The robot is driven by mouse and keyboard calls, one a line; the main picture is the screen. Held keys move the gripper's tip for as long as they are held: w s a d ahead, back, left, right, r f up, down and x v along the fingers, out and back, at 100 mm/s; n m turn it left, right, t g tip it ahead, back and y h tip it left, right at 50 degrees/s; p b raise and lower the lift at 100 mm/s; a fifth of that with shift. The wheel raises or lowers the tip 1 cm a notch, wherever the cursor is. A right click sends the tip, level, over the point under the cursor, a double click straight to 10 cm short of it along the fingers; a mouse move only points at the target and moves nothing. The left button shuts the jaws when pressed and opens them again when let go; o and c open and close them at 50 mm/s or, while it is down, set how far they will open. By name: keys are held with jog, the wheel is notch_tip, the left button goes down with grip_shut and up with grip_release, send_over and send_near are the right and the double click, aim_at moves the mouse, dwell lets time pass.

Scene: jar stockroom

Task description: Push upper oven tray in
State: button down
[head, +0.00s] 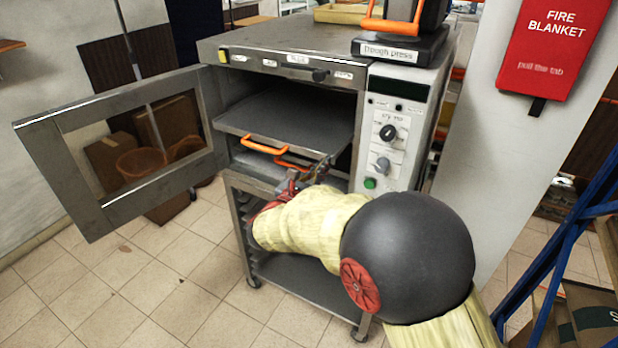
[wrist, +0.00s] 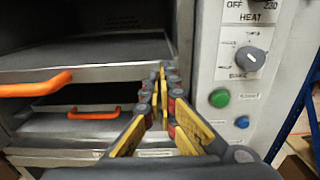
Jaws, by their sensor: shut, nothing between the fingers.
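The upper oven tray (head: 290,118) is a grey metal sheet with an orange handle (head: 264,145) at its front edge. It sticks partly out of the open oven (head: 290,60). In the wrist view its front edge (wrist: 110,74) runs across the upper left, with the handle (wrist: 36,84) at far left. A lower tray (head: 262,168) with its own orange handle (wrist: 95,113) sits beneath, further in. My gripper (head: 327,163) is shut and empty at the right end of the upper tray's front edge. In the wrist view its fingertips (wrist: 162,70) overlap that edge; I cannot tell whether they touch.
The oven door (head: 110,150) stands wide open to the left. A control panel (head: 390,140) with knobs and a green button (wrist: 219,98) is just right of my gripper. A blue rack (head: 560,250) stands at the right.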

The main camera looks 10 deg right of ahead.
aim_at(345, 139)
jog(key=x, duration=1.6)
jog(key=shift+w+d, duration=0.1)
jog(key=shift+w, duration=0.05)
jog(key=shift+r, duration=0.1)
